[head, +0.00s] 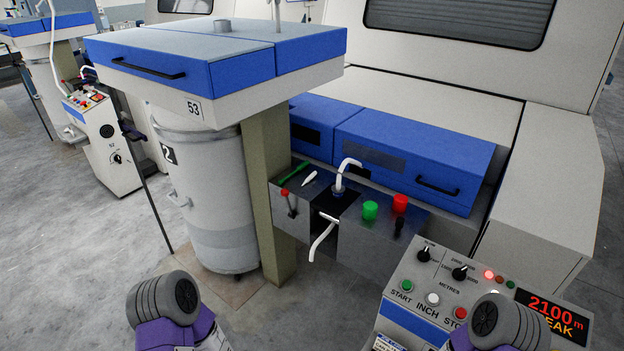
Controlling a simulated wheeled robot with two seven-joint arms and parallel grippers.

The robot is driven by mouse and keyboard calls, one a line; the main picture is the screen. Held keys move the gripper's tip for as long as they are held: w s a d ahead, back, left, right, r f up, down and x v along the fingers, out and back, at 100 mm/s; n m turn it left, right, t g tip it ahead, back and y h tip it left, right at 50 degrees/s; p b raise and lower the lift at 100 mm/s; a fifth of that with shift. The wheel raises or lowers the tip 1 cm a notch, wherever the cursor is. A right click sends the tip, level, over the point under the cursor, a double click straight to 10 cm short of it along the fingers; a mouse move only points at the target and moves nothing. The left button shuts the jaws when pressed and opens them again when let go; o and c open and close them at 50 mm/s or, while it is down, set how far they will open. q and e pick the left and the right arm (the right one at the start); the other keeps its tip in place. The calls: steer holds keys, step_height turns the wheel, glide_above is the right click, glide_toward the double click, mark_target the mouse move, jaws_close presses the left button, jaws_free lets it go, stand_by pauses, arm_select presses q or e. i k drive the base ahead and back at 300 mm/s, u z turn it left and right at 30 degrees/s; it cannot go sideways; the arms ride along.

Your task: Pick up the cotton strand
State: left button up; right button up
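A white cotton strand shows in two visible pieces at the dark metal unit below the blue covers. The upper piece (347,163) rises and curls over a small blue-ringed fitting (338,190). The lower piece (321,238) hangs bent in front of a dark gap in the unit's front. I cannot tell whether the two pieces join. My arm parts show at the bottom left and bottom right, both well short of the strand. Neither gripper's fingers are in view.
A green tool (294,173) and a white pen-like item (309,178) lie on the metal unit (355,232). Green (370,210) and red (400,203) knobs stand to the right. A control panel (440,290) fills the lower right. A grey can (215,195) and post (268,200) stand left.

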mark_target(313, 174)
steer(key=u, duration=0.8)
steer(key=i, duration=1.1)
steer(key=z, duration=0.65)
steer(key=i, duration=0.3)
steer(key=z, duration=0.2)
steer(key=k, duration=1.3)
steer(key=u, duration=0.7)
steer(key=i, duration=1.75)
steer(key=z, duration=0.35)
